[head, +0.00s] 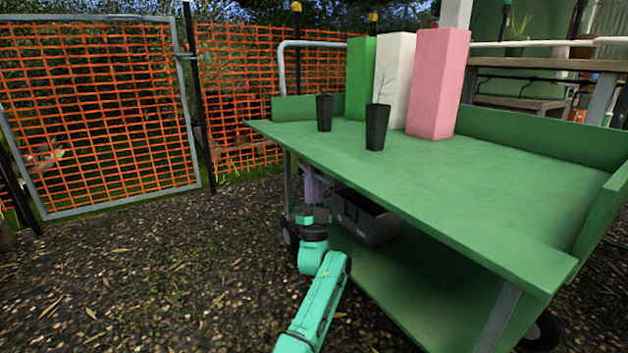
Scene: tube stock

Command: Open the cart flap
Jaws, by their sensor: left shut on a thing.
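The green cart (470,185) fills the right half of the view, with raised walls at its back and right side. Its near long side has no raised wall; the cart flap (385,203) looks to lie there, level with the top, with no clear seam visible. My left gripper (313,178) is under the left part of this near edge, pointing up. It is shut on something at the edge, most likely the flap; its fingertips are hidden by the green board. My right gripper is not in view.
Two small dark plant pots (377,127) (324,113) stand on the cart, with green (360,75), white (394,80) and pink (437,85) tall blocks behind. A grey crate (365,217) sits on the lower shelf (430,285). Open gravel (130,270) lies left, before an orange mesh gate (100,110).

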